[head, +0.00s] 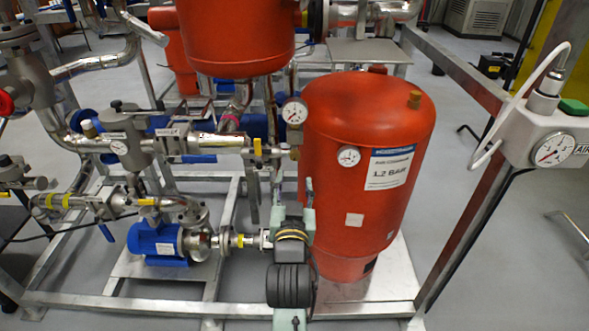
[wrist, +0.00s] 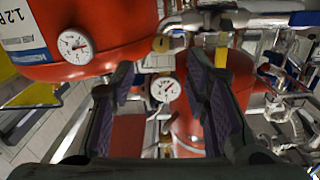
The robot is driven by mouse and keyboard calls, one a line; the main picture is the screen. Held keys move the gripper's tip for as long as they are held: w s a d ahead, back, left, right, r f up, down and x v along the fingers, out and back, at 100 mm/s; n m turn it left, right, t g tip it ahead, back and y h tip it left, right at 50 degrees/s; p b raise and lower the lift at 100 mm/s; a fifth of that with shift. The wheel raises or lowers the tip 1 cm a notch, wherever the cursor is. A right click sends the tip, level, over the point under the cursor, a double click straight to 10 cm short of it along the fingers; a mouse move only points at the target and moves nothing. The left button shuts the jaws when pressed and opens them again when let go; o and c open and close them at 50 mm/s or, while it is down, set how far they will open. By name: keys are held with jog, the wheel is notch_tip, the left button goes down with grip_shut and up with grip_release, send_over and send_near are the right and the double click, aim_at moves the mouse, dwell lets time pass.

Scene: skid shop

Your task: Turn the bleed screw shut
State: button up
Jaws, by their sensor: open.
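A small brass fitting (head: 294,153) sits where the pipe meets the left side of the red vessel (head: 340,215), below a round gauge. It also shows in the wrist view (wrist: 160,43), apart from the fingers. My gripper (head: 293,190) is in front of the vessel's lower left side. In the wrist view its dark, purple-padded fingers (wrist: 160,82) are spread apart with nothing between them.
A dial gauge (head: 348,156) is on the vessel's front and another gauge (head: 294,111) stands above the pipe. A yellow valve handle (head: 257,147) is on the pipe to the left. A blue pump (head: 157,243) sits lower left. A metal frame post (head: 465,215) stands on the right.

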aim_at(295, 158)
jog(key=w, duration=0.8)
jog(key=shift+r, duration=0.15)
jog(key=shift+w, duration=0.65)
jog(key=shift+c, duration=0.3)
grip_shut()
